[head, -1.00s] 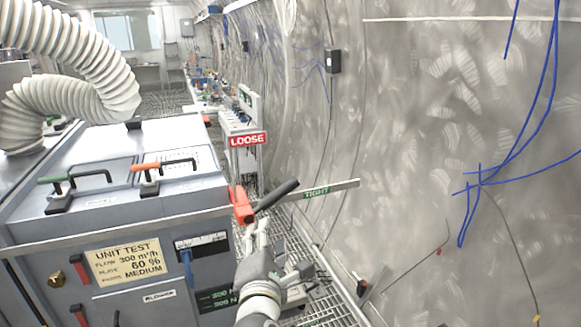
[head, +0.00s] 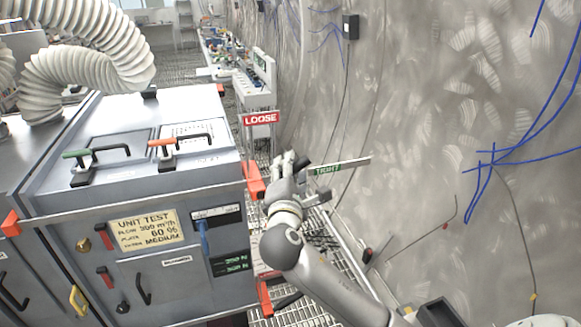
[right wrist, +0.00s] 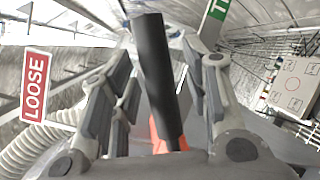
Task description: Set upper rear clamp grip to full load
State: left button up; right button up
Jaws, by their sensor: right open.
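The upper rear clamp (head: 254,181) is an orange-red body on the right edge of the grey test unit. Its black handle (right wrist: 158,75) stands between the spread fingers of my right gripper (right wrist: 163,70) in the right wrist view, with gaps showing on both sides. In the head view my right gripper (head: 287,164) hides that handle. A red LOOSE sign (head: 261,118) is behind and above the clamp. A green TIGHT label (head: 327,170) is on a bar to its right. My left gripper is out of view.
The grey unit (head: 150,270) carries a UNIT TEST plate (head: 147,232) and a small green-lit display (head: 232,263) too blurred to read surely. Another orange clamp (head: 265,298) is lower on the same edge. The curved steel wall (head: 420,150) with blue cables is at right.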

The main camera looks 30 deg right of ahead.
grip_shut()
dwell(0.3)
jog(key=f+m, duration=0.1)
jog(key=m, duration=0.1)
jog(key=d+f+m+g+y, duration=0.1)
jog(key=f, duration=0.1)
jog(key=shift+m, duration=0.4)
grip_release()
jog(key=shift+s, duration=0.1)
jog(key=v, duration=1.2)
